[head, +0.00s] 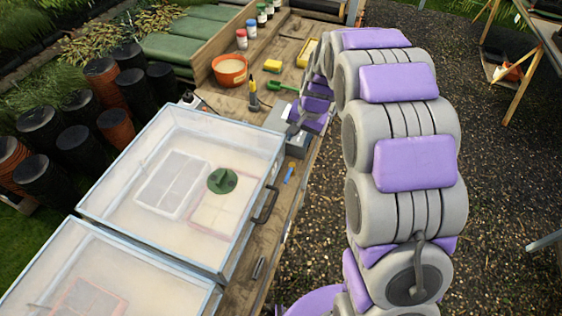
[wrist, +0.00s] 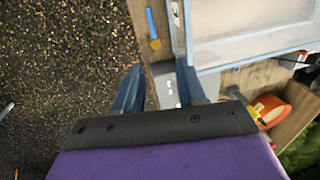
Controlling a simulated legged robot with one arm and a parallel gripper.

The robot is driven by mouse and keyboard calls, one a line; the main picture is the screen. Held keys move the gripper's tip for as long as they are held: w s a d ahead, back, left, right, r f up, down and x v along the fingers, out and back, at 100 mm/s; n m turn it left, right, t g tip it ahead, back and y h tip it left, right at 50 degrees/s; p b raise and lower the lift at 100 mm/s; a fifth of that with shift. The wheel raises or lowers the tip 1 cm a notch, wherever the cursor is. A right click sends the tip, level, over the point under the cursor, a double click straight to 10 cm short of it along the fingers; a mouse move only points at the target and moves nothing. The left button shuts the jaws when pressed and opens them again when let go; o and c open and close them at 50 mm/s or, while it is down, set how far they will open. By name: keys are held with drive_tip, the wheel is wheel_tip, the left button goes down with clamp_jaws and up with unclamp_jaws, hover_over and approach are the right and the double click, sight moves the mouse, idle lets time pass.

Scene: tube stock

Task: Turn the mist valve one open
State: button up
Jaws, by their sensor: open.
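A small blue lever (head: 290,175) lies along the bench's front edge, beside the handled clear box. It also shows at the top of the wrist view (wrist: 150,22) with a round yellow end; it looks like a valve handle, but I cannot read any number. My gripper (wrist: 160,68) is open and empty, its two dark blue fingers apart. Between and below the fingers is a grey box (wrist: 168,92) with white marks. The lever is beyond the fingertips, not touched. In the head view my arm partly hides the gripper above the grey box (head: 298,145).
An orange tub (head: 230,75), a yellow-topped bottle (head: 253,95) and a green scoop (head: 283,87) stand behind.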

wheel_tip(320, 180, down, 2)
drive_tip(key=d, duration=0.3)
drive_tip(key=b, duration=0.2)
approach(290, 169)
drive_tip(key=a+f, duration=0.1)
drive_tip(key=f, duration=0.2)
drive_tip(key=a+f, duration=0.1)
drive_tip(key=f, duration=0.1)
drive_tip(key=shift+a, duration=0.35)
drive_tip(key=d+f, duration=0.2)
drive_tip(key=d, duration=0.1)
drive_tip(key=shift+w+d+f+b, duration=0.1)
drive_tip(key=shift+d+f+b, duration=0.1)
drive_tip(key=shift+f+b, duration=0.1)
drive_tip(key=shift+s+a+f, duration=0.15)
drive_tip(key=shift+s+a, duration=0.1)
drive_tip(key=shift+a, duration=0.6)
drive_tip(key=shift+a+f, duration=0.15)
drive_tip(key=shift+a, duration=0.2)
drive_tip(key=shift+c, duration=0.5)
drive_tip(key=shift+w+a+f, duration=0.15)
drive_tip(key=shift+w+a, duration=0.1)
drive_tip(key=shift+c, duration=2.3)
drive_tip(key=shift+w+d+r, duration=0.1)
drive_tip(key=shift+d+r, duration=0.25)
drive_tip(key=shift+d, duration=0.25)
clamp_jaws()
drive_tip(key=shift+a, duration=0.15)
drive_tip(key=shift+w, duration=0.1)
